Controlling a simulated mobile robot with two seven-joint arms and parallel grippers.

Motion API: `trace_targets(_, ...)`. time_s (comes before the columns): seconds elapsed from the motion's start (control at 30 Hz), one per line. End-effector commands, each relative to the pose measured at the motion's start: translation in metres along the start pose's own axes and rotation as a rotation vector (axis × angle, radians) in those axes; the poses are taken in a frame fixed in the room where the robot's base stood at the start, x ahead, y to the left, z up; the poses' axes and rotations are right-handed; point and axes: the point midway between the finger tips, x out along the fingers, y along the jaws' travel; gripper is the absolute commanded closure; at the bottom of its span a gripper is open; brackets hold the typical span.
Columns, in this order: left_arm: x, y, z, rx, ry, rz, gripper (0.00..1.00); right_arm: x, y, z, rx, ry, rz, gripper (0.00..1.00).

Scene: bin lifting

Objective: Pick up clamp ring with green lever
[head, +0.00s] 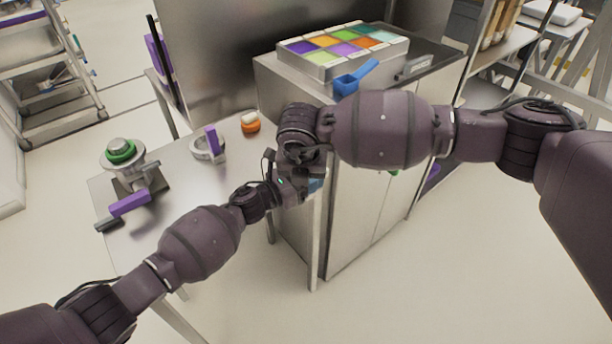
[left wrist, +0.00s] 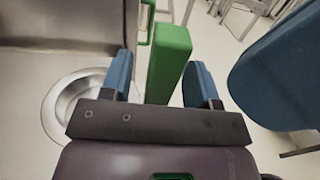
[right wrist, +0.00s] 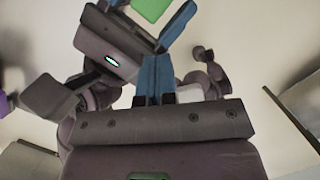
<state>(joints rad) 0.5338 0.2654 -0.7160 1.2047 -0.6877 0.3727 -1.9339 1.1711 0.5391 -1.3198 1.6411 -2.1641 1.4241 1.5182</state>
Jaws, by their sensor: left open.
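The green lever (left wrist: 171,58) stands between the blue fingers of my left gripper (left wrist: 157,85), which is open. The lever's green end (right wrist: 152,8) also shows at the top of the right wrist view, by the left gripper's fingers. A metal ring (left wrist: 54,105) shows at left in the left wrist view, partly behind a finger; I cannot tell whether it joins the lever. My right gripper (right wrist: 155,62) has its blue fingers together, with nothing visible between them, close to the left gripper. In the head view the lever is hidden and the grippers overlap in front of the cabinet.
The steel table (head: 180,190) holds a clamp ring with a purple lever (head: 212,140), a green-ringed fitting (head: 120,151), a purple-handled piece (head: 130,202) and an orange piece (head: 250,127). The cabinet (head: 350,220) bears a coloured tray (head: 335,50) and a blue scoop (head: 352,80).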

Motion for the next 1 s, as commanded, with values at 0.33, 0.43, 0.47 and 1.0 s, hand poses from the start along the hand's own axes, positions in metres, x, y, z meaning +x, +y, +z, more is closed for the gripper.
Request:
trace_targets(0.33,0.0,0.0,0.0,0.0,0.0,0.0,0.95,0.0,0.0,0.0,0.0,0.0,0.0,1.0)
trace_targets(0.43,0.0,0.0,0.0,0.0,0.0,0.0,1.0,0.0,0.0,0.0,0.0,0.0,0.0,1.0)
trace_targets(0.47,0.0,0.0,0.0,0.0,0.0,0.0,1.0,0.0,0.0,0.0,0.0,0.0,0.0,1.0)
trace_targets(1.0,-0.001,0.0,0.0,0.0,0.0,0.0,1.0,-0.013,0.0,0.003,0.0,0.0,0.0,1.0)
